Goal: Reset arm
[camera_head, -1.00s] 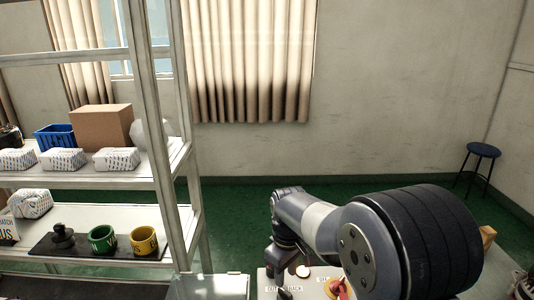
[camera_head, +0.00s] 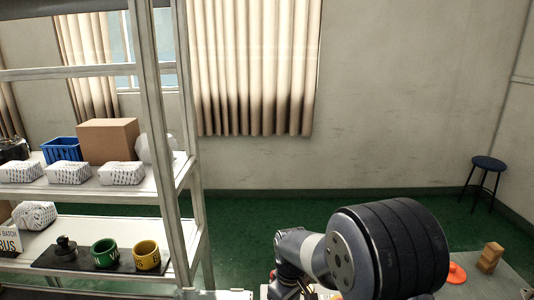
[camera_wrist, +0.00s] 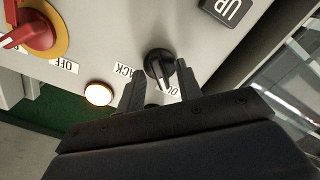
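My gripper (camera_wrist: 161,82) shows in the wrist view with its two dark fingers apart and nothing held between them. A black rotary knob (camera_wrist: 158,66) on a light grey control panel (camera_wrist: 120,25) shows between the fingertips. I cannot tell whether the fingers touch it. In the head view my arm (camera_head: 385,250) is bent low at the bottom right, and its gripper end is hidden or out of frame.
A metal shelf (camera_head: 110,178) stands left. A wooden block (camera_head: 490,257) and a blue stool (camera_head: 487,165) are right.

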